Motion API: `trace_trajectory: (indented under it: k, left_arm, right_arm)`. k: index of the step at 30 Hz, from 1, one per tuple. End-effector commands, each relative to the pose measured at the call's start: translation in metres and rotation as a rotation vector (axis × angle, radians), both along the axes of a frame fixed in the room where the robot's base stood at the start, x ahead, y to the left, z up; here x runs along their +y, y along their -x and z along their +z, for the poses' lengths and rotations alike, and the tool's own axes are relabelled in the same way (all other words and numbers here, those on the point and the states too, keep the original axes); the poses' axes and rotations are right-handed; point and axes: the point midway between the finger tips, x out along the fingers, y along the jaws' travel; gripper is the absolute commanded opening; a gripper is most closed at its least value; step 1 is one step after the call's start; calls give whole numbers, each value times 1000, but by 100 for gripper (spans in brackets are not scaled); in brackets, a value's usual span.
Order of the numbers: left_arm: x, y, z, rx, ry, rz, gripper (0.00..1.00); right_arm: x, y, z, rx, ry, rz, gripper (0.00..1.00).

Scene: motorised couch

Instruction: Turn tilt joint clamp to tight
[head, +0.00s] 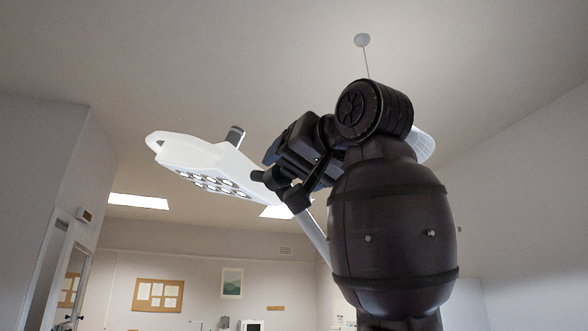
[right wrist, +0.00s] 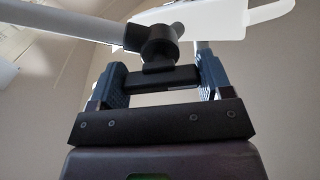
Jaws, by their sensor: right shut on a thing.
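A white examination lamp head (head: 205,165) with several lit round LEDs hangs high at the centre left of the head view. A black tilt joint clamp (right wrist: 158,45) joins a grey arm tube (right wrist: 70,24) to the white lamp head, which also shows in the right wrist view (right wrist: 215,17). My right gripper (head: 268,176) is raised at the lamp's joint. In the right wrist view its two blue fingers stand on either side of the clamp's black crossbar, and it is shut on the clamp. My arm hides part of the joint in the head view. My left gripper is not in view.
A thin pendant with a round white ceiling mount (head: 362,40) hangs behind my arm. Lit ceiling panels (head: 138,202), a corkboard (head: 157,295) and a framed picture (head: 232,283) are far back. The air left of the lamp head is clear.

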Motion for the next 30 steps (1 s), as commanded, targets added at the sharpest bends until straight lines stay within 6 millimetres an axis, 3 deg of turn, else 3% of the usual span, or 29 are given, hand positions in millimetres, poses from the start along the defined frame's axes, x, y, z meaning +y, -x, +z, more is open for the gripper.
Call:
trace_trajectory:
  k: [18, 30]
  left_arm:
    - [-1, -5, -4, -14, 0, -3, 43]
    - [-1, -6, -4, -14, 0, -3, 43]
  right_arm:
    - [-1, 0, 0, -268, 414, -3, 49]
    - [0, 0, 1, -350, 541, -1, 49]
